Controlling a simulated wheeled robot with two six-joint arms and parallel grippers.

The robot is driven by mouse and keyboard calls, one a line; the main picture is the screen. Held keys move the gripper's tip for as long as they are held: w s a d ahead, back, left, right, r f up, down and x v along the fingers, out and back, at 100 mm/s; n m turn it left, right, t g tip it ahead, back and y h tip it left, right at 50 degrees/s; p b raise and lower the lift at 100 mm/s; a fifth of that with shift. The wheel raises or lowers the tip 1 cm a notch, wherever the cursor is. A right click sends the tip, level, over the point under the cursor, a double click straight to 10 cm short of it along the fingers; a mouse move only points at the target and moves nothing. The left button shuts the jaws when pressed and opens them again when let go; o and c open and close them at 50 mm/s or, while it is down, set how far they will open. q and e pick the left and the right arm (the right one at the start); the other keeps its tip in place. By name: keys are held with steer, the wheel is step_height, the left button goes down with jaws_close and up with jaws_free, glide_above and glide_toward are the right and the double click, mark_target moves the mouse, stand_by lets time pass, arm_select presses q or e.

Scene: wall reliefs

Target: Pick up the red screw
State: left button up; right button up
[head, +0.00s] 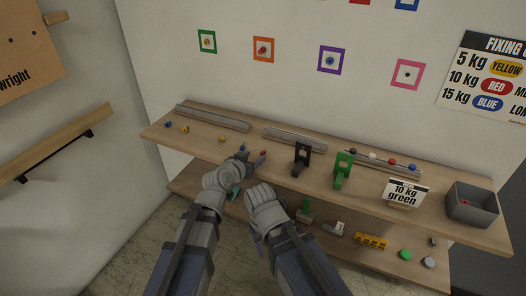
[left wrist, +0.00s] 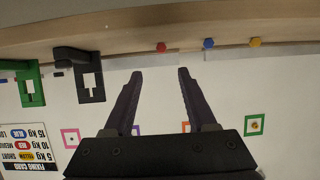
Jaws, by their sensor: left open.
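The small red screw (head: 264,152) is on the upper wooden shelf, beside a blue one (head: 242,148). In the left wrist view, the red screw (left wrist: 161,47) shows just beyond the fingertips, roughly in line with the gap between them. My left gripper (head: 251,161) is at the shelf's front edge, close to the red screw. Its two dark fingers (left wrist: 158,73) are apart with nothing between them. My right gripper (head: 259,240) is low in front of the shelf, mostly hidden by its own arm, so its jaws cannot be made out.
A yellow screw (head: 221,139) is farther left. Black (head: 302,158) and green (head: 343,169) brackets stand right of the gripper. A sign (head: 405,192) and grey bin (head: 472,204) are at the right. Metal rails (head: 295,139) lie along the back. Coloured frames (head: 332,59) are on the wall.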

mark_target(262, 152)
arm_select(q)
steer(key=shift+b+x, duration=0.6)
steer(key=shift+x, duration=0.75)
steer(key=shift+w+f, duration=0.2)
steer(key=shift+f, duration=0.15)
steer(key=b+x, duration=0.2)
steer(key=x, duration=0.2)
steer(key=shift+w+f+b, duration=0.25)
steer(key=shift+f+b, duration=0.05)
steer(key=shift+b, duration=0.05)
jaws_close()
